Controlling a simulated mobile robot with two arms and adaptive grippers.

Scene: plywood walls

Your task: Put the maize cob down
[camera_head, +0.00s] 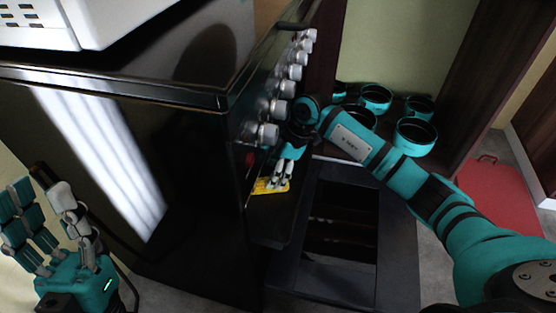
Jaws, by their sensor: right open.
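A small yellow thing (268,187) lies just below and left of my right fingertips, on the dark ledge at the front of the black appliance. It may be the maize cob, but it is too small and partly hidden to be sure. My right gripper (283,177) is open and points down, with its grey fingertips at or very close to the yellow thing; I cannot tell whether they touch. My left gripper (50,222) is at the lower left with its fingers extended upward, open and empty, away from the yellow thing.
The black appliance (100,150) has a row of silver knobs (278,108) beside my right wrist. A white device (85,20) stands on top. Several teal pots (414,136) stand on a shelf behind my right arm. A dark open compartment (340,225) and red board (495,190) are at right.

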